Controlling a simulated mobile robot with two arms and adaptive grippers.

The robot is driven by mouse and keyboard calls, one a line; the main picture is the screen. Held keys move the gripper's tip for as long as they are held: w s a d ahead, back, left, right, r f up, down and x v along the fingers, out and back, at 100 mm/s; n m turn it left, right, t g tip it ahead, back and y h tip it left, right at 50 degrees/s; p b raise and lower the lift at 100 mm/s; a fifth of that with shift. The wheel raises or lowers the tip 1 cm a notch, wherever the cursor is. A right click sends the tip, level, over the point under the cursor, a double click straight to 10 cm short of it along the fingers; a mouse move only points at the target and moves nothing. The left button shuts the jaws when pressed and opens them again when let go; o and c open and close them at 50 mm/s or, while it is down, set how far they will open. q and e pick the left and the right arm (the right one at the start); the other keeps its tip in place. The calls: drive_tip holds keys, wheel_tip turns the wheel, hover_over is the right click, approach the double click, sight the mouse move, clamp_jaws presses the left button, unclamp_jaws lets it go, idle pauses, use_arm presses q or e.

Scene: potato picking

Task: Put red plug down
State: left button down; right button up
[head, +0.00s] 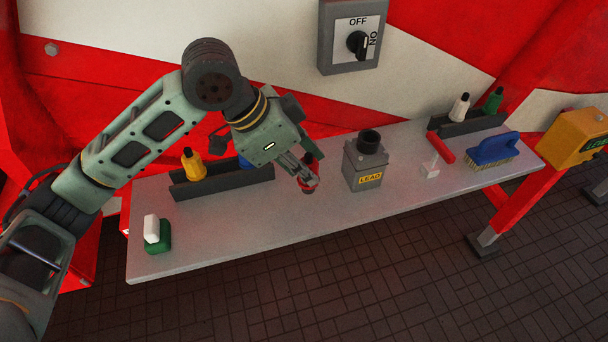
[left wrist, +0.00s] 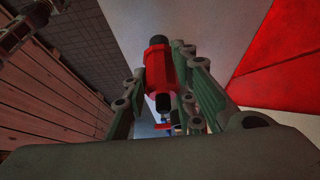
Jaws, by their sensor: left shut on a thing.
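The red plug (head: 310,183) is in my left gripper (head: 301,172), at the middle of the grey table (head: 230,221), left of the lead box. In the left wrist view the red plug (left wrist: 156,72), with dark ends, sits between the two fingers of my left gripper (left wrist: 168,85). The fingers hide part of the plug in the head view. I cannot tell whether its lower end touches the table. My right gripper is in neither view.
A grey LEAD box (head: 365,168) stands close right of the plug. A dark rack (head: 225,182) with yellow and blue plugs is left; another rack (head: 470,124) is right. A blue brush (head: 493,148) lies at right. The front left table is mostly clear.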

use_arm(q)
wheel_tip(320, 180, down, 4)
drive_tip(key=shift+r+p, duration=0.1)
drive_tip(key=shift+p, duration=0.4)
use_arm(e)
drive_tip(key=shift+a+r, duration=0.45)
use_arm(q)
drive_tip(key=c, duration=1.9)
unclamp_jaws()
drive_tip(key=o, duration=0.5)
drive_tip(key=shift+c, duration=0.2)
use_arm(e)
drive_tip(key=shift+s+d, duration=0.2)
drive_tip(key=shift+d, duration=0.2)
use_arm(q)
drive_tip(key=b+v, duration=0.1)
drive_tip(key=v, duration=1.1)
drive_tip(key=shift+b, duration=0.3)
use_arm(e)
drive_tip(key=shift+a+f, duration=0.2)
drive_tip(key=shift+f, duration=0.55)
